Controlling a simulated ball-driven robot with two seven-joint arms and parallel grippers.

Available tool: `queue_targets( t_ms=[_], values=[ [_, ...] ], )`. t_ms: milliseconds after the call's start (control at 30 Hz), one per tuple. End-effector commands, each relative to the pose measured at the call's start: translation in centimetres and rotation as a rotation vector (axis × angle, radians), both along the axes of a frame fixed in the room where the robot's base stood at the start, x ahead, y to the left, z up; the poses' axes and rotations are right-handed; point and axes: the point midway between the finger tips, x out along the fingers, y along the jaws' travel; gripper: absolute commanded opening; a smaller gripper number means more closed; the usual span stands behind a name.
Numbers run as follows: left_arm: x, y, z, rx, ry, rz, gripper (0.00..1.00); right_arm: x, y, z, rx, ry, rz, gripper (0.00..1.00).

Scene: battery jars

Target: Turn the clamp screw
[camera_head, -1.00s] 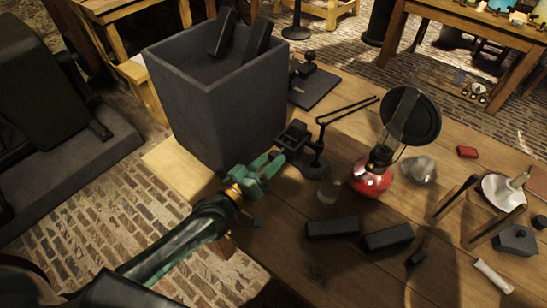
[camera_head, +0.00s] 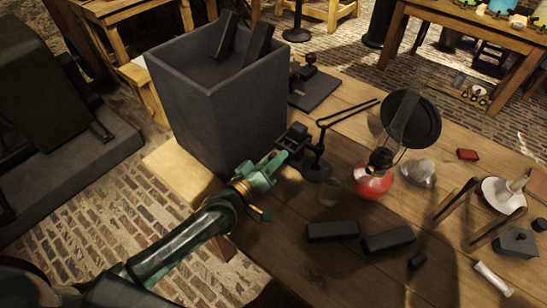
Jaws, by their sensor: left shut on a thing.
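The dark clamp (camera_head: 293,134) sits on the wooden table, close to the right side of the big grey jar (camera_head: 215,120). My left gripper (camera_head: 279,158), green with a brass ring, reaches in from the lower left. Its fingers are shut at the near end of the clamp, on the clamp screw. The screw itself is hidden between the fingertips and too small to make out. My right gripper is not in view.
A dark stand (camera_head: 318,167) with a forked arm is just right of the clamp. A red lamp (camera_head: 373,182) with a round dark disc, a small glass (camera_head: 329,192) and two dark blocks (camera_head: 332,231) (camera_head: 388,240) stand nearby. The table's near edge passes below my arm.

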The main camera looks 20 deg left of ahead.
Motion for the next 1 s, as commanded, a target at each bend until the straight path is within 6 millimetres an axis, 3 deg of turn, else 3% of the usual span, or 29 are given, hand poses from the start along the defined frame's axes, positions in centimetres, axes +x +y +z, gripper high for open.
queue_targets(
  t_ms=[200, 233, 300, 667, 767, 1000],
  values=[
    [0.0, 0.0, 0.0, -0.003, 0.001, 0.000, 0.08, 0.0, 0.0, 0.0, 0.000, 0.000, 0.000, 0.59],
    [0.0, 0.0, 0.0, -0.003, 0.001, 0.000, 0.37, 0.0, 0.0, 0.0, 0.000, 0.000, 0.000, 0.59],
    [0.0, 0.0, 0.0, -0.003, 0.001, 0.000, 0.53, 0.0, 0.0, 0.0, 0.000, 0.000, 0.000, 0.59],
    [-0.6, 0.2, 0.0, -0.001, 0.002, 0.000, 0.53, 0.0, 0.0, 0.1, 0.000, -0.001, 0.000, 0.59],
    [-2.0, 0.7, 0.0, -0.001, 0.003, 0.000, 0.53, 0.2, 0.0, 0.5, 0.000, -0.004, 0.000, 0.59],
    [-8.0, 2.9, 0.1, 0.001, 0.005, -0.002, 0.53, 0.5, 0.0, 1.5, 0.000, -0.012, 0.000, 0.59]
  ],
)
